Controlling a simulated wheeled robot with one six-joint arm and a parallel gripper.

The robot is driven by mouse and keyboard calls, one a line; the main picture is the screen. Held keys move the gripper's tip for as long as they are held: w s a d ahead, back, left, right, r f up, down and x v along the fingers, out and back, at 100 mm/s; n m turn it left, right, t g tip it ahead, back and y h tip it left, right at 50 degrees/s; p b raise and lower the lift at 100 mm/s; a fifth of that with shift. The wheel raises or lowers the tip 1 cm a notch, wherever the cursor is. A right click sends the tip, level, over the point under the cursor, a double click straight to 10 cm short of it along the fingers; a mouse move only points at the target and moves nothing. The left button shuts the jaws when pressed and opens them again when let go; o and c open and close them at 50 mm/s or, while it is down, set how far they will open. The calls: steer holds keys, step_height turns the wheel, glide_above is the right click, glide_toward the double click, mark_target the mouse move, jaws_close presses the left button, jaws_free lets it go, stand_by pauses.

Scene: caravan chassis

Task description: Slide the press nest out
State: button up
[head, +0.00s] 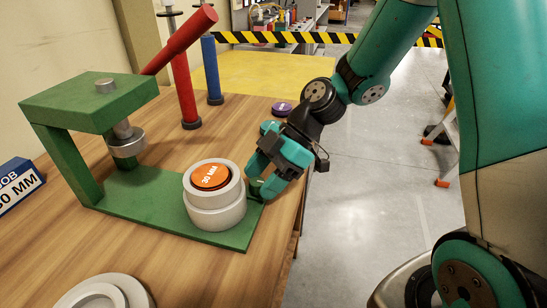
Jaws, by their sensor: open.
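The press nest (216,214) is a pale grey stepped ring on the front right part of the press's green base plate (154,206). An orange disc marked "30 MM" (211,177) sits in its top. The green press (90,103) stands to the left, with its ram (126,142) over the back left of the plate, clear of the nest. My gripper (258,190) is open, low at the right of the nest near the plate's right end. Its fingertips are partly hidden, and I cannot tell whether they touch the nest.
The red press lever (182,45) rises to the right. A red post (185,95) and a blue post (212,70) stand behind. Small discs (282,107) lie near the table's right edge. A grey ring (104,294) and a blue sign (17,189) are at left.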

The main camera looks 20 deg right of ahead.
steer(key=v, duration=1.7)
steer(key=shift+p, duration=0.45)
steer(key=shift+s+r, duration=0.1)
steer(key=s+a+r+m+h+p, duration=0.1)
steer(key=s+a+m+h, duration=0.3)
steer(key=s+a+m, duration=0.8)
steer(key=s+a+p, duration=0.1)
steer(key=s, duration=0.3)
steer(key=shift+s+a+r+t+h+p, duration=0.25)
steer(key=shift+t+h+p, duration=0.1)
steer(key=shift+t+h, duration=0.05)
